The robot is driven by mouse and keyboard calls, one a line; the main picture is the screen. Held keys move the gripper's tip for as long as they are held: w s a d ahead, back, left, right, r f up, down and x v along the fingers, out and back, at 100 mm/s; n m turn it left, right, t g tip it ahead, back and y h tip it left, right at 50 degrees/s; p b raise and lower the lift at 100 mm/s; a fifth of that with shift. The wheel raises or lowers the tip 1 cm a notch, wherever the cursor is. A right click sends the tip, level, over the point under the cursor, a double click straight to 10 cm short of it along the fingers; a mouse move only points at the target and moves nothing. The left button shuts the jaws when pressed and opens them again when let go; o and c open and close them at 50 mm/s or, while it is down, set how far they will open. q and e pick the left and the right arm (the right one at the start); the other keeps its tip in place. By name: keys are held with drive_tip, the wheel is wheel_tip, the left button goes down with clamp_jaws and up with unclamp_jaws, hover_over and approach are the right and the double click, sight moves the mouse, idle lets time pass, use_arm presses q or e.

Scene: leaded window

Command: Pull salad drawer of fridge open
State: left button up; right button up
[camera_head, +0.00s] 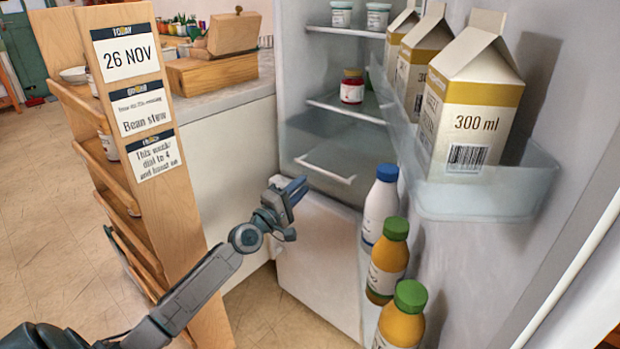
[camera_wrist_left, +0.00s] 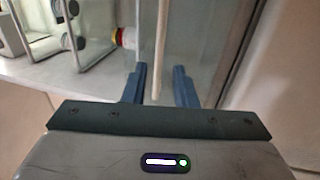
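The salad drawer (camera_head: 345,155) is a clear bin low in the fridge, with a pale bar handle (camera_head: 325,171) along its front. It looks shut. My left gripper (camera_head: 296,208) is in front of the fridge, just below and left of the handle in the head view. Its two blue fingers are apart with nothing held. In the left wrist view, the pale handle bar (camera_wrist_left: 161,45) runs lengthwise between the open fingers of my left gripper (camera_wrist_left: 160,80); I cannot tell whether they touch it. My right gripper is in neither view.
The open fridge door on the right holds cartons (camera_head: 470,100) and several bottles (camera_head: 388,262). A red-lidded jar (camera_head: 352,86) stands on a shelf above the drawer. A wooden rack (camera_head: 170,200) with labels stands close on the left, beside the counter (camera_head: 225,95).

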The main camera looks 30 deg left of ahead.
use_arm(q)
drive_tip(key=v, duration=0.2)
drive_tip(key=shift+s+f, duration=0.1)
drive_tip(key=shift+s, duration=0.2)
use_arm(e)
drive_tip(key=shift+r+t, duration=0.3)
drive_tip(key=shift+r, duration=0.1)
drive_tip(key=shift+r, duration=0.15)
